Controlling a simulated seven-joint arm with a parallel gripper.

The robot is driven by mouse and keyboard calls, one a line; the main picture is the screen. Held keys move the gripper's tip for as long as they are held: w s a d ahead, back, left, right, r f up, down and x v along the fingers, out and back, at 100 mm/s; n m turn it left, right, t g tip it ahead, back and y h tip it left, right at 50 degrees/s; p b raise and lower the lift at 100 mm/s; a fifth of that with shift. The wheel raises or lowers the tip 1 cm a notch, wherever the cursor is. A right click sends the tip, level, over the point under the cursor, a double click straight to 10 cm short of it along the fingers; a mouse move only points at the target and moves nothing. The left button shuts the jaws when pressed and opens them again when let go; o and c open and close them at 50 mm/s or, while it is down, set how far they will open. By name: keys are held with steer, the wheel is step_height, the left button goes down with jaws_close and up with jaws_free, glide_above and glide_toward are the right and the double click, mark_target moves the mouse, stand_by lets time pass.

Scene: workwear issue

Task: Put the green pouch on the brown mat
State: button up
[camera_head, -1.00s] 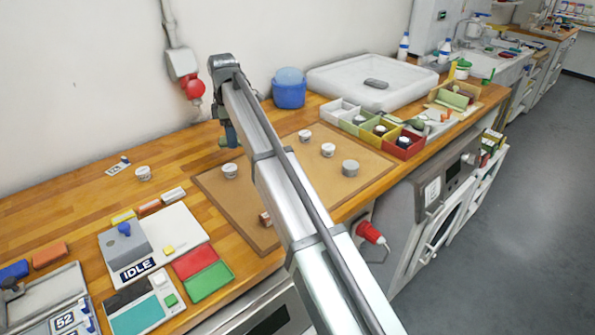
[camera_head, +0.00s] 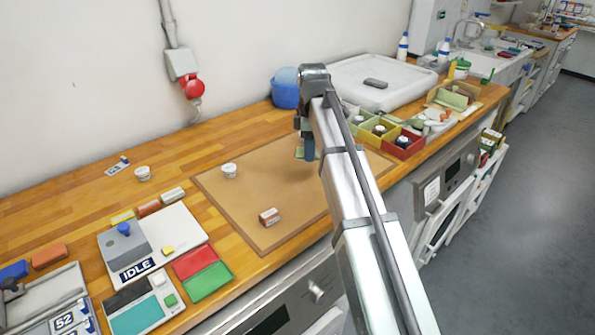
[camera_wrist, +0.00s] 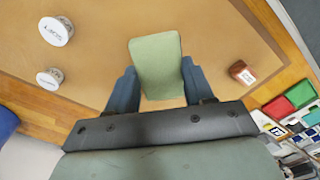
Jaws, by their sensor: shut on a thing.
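My gripper (camera_head: 306,152) is shut on the green pouch (camera_wrist: 157,58), which sits upright between its two blue fingers in the wrist view. In the head view only a small piece of the pouch (camera_head: 299,153) shows beside the fingers. The brown mat (camera_head: 250,190) lies on the wooden counter, and it also fills much of the wrist view (camera_wrist: 100,25). The gripper and pouch are over the mat's far right part. I cannot tell how high above the mat the pouch is.
A white tub (camera_head: 229,171) and a small brown-and-white box (camera_head: 268,216) stand on the mat. The wrist view shows two white tubs (camera_wrist: 55,31). A blue bin (camera_head: 285,88) stands behind, and coloured boxes (camera_head: 403,144) to the right. The mat's left middle is clear.

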mark_target(309, 185)
steer(key=shift+s+d+f, duration=0.1)
steer(key=shift+s+f, duration=0.25)
steer(key=shift+f, duration=4.7)
steer(key=shift+f, duration=0.15)
steer(key=o, duration=1)
steer(key=shift+o, duration=0.2)
step_height(309, 185, up, 12)
steer(key=shift+r, duration=0.2)
